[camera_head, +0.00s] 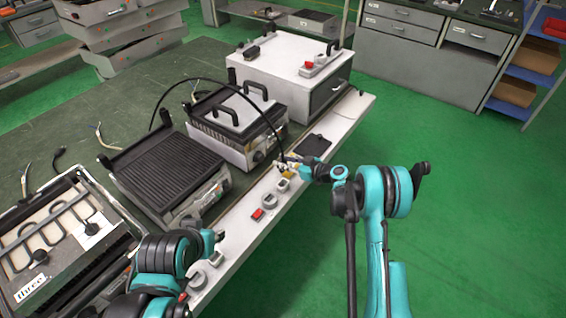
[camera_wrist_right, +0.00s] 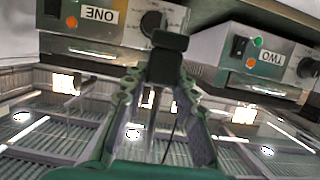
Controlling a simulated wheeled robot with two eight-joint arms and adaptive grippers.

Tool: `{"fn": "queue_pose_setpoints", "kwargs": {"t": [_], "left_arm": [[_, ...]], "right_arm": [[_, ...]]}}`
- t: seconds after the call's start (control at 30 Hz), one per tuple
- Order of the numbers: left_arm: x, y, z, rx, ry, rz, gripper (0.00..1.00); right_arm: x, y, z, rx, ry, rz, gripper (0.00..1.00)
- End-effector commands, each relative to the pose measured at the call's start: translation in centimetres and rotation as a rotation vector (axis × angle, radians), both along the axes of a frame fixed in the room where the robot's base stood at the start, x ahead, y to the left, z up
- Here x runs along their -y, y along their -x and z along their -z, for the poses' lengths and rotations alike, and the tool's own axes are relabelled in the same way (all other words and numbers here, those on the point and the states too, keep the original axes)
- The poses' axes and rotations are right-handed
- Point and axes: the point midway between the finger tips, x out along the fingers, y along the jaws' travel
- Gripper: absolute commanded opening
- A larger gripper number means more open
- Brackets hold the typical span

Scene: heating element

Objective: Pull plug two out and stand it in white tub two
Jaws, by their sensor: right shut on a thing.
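My right gripper (camera_head: 291,165) is over the white ledge along the table's front edge. It is shut on a black plug (camera_wrist_right: 170,43), seen between the fingers in the right wrist view. A black cable (camera_head: 215,82) arcs over the grills and comes down to this gripper. Small white pieces stand on the ledge, one just below the gripper (camera_head: 282,185) and others nearer the left arm (camera_head: 216,258). I cannot tell which is white tub two.
A ribbed grill (camera_head: 165,172), a lidded grill (camera_head: 235,120) and a white box appliance (camera_head: 290,75) stand on the table. Red switches (camera_head: 257,214) sit on the ledge. Front panels labelled ONE (camera_wrist_right: 101,15) and TWO (camera_wrist_right: 272,58) show upside down in the wrist view.

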Motion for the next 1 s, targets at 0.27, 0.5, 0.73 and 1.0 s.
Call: {"fn": "queue_pose_setpoints", "kwargs": {"t": [0.27,0.5,0.73,1.0], "left_arm": [[0.0,0.0,2.2,0.0,0.0,0.0,0.34],[0.0,0.0,1.8,0.0,0.0,0.0,0.34],[0.0,0.0,1.8,0.0,0.0,0.0,0.34],[0.0,0.0,1.8,0.0,0.0,0.0,0.34]], "right_arm": [[0.0,0.0,3.0,0.0,0.0,0.0,0.0],[0.0,0.0,4.8,-0.001,-0.001,0.0,0.0],[0.0,0.0,5.3,0.0,0.0,0.0,0.0],[0.0,0.0,5.3,-0.001,-0.001,0.0,0.0]]}}
